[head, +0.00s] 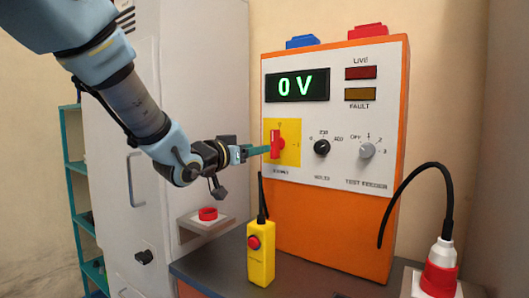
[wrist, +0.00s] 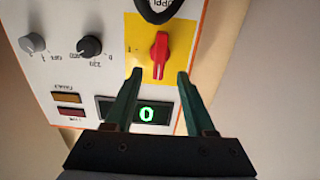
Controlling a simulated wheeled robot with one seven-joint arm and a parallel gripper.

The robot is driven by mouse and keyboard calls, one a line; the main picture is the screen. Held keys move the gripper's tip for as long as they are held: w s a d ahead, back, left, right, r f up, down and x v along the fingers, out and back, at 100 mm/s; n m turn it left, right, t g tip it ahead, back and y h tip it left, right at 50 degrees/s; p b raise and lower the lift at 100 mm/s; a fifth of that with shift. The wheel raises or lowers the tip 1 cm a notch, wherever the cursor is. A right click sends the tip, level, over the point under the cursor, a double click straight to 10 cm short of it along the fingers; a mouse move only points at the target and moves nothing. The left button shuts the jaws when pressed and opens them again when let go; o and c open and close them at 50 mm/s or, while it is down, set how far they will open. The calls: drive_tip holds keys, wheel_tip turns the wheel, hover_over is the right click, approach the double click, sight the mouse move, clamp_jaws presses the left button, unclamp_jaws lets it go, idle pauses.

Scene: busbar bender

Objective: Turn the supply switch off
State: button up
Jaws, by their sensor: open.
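The supply switch is a red handle (head: 276,144) on a yellow plate (head: 291,153), at the left of the panel's white front. The handle stands about upright, and small marks sit above it and to its right. In the wrist view, which is turned over, the red handle (wrist: 159,55) lies above and between my fingertips. My gripper (head: 264,150) is open and empty, pointing at the switch from the left. In the wrist view my gripper (wrist: 159,73) has one finger to each side, with gaps to the handle; I cannot tell the remaining depth.
The display (head: 297,86) reads 0 V. The LIVE lamp (head: 361,73) and FAULT lamp (head: 359,94) look dark. A black knob (head: 322,148) and grey knob (head: 367,150) sit right of the switch. A yellow pendant (head: 261,258) with a cable stands below the panel front.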

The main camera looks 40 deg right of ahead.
drive_tip(key=shift+v, duration=1.15)
